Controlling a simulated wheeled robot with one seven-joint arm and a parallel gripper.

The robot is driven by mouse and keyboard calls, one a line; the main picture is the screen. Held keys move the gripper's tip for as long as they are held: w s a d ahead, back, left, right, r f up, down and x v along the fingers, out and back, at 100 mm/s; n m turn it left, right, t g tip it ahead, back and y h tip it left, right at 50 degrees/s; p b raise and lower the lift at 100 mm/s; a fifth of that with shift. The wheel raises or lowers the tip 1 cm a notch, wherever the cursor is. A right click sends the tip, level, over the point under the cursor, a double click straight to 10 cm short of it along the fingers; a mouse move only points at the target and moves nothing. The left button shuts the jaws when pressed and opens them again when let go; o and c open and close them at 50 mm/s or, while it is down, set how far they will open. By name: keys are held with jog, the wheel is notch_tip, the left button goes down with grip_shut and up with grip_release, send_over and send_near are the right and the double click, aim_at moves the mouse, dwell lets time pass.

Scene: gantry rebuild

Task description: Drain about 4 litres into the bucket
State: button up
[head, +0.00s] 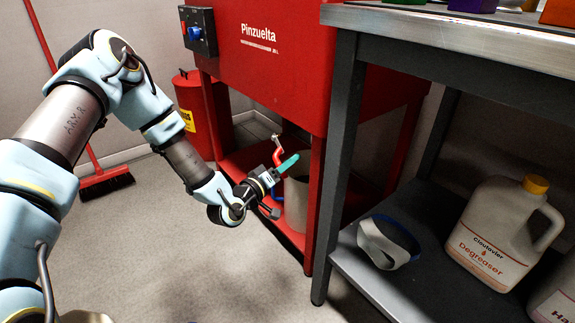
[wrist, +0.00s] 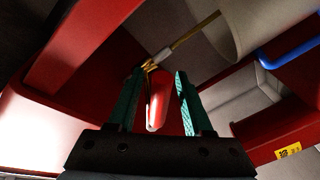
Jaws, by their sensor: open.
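The red drain valve lever (head: 278,155) sticks out below the red Pinzuelta tank (head: 268,75) in the head view. In the wrist view the lever (wrist: 158,100) lies between my two teal fingers, with brass-coloured fittings (wrist: 150,66) behind it. My gripper (head: 287,163) is open, with gaps beside the lever; it also shows in the wrist view (wrist: 160,102). The beige bucket (head: 297,205) stands on the red lower shelf, below and behind my gripper. Part of it (wrist: 262,25) shows in the wrist view. Its inside and any liquid are hidden.
A grey bench (head: 335,195) stands close on the right. A red bin (head: 196,112) and a broom (head: 106,183) are at the left. The floor in front is clear.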

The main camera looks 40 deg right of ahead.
jog(key=shift+c, duration=0.4)
grip_shut()
dwell(1.0)
